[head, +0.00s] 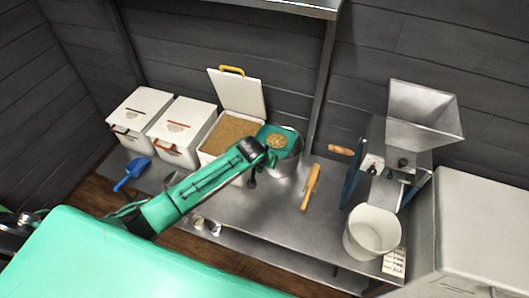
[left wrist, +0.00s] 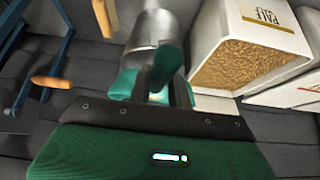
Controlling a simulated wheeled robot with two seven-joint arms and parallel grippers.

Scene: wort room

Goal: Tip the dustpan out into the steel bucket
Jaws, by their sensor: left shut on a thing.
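The green dustpan (head: 266,133) is over the mouth of the steel bucket (head: 291,165), with a small heap of pale grain (head: 277,141) showing on it. My left gripper (head: 257,168) is shut on the dustpan at the near left side of the bucket; the arm hides the grip in the head view. In the left wrist view, green parts of the dustpan (left wrist: 170,62) show around the dark fingers, in front of the bucket (left wrist: 152,28). I cannot tell the pan's exact tilt. My right gripper is not in view.
An open white bin of grain (head: 228,134) stands left of the bucket, its lid raised, with two closed bins (head: 180,127) beyond. A wooden-handled brush (head: 310,187) lies right of the bucket. A mill (head: 405,140) and white pail (head: 372,232) stand further right.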

